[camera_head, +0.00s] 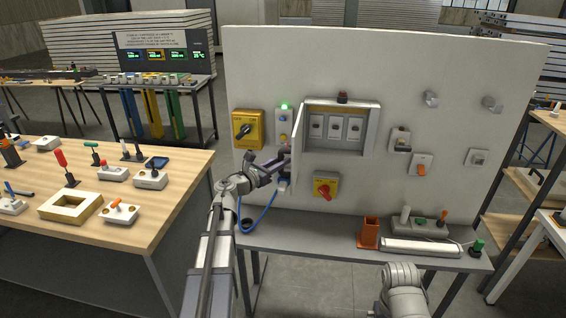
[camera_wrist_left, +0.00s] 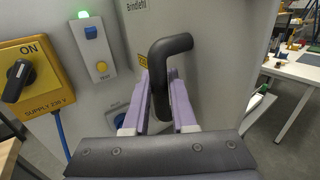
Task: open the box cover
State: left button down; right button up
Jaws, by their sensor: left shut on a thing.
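The box (camera_head: 374,130) is mounted on the upright white panel. Its grey cover (camera_head: 298,130) is swung out at the box's left side, seen almost edge-on, and the interior with several switches shows. In the left wrist view the cover (camera_wrist_left: 220,70) fills the middle right, with a black bent handle (camera_wrist_left: 172,46) on it. My left gripper (camera_head: 284,164) is at the lower part of the cover. In the wrist view the left gripper's (camera_wrist_left: 161,95) lilac fingers are shut on the handle. My right gripper is out of view; only part of my right arm shows.
A yellow switch box (camera_head: 249,128) and a button unit with a green light (camera_head: 283,122) sit left of the cover. A yellow unit with a red knob (camera_head: 326,186) is below the box. A grey shelf (camera_head: 310,238) with an orange holder (camera_head: 369,232) runs below.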

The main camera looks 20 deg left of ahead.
pick_arm(q)
jog(key=c, duration=0.7)
grip_release()
jog(key=shift+w, duration=0.1)
jog(key=shift+v, duration=4)
jog(key=shift+d, duration=0.1)
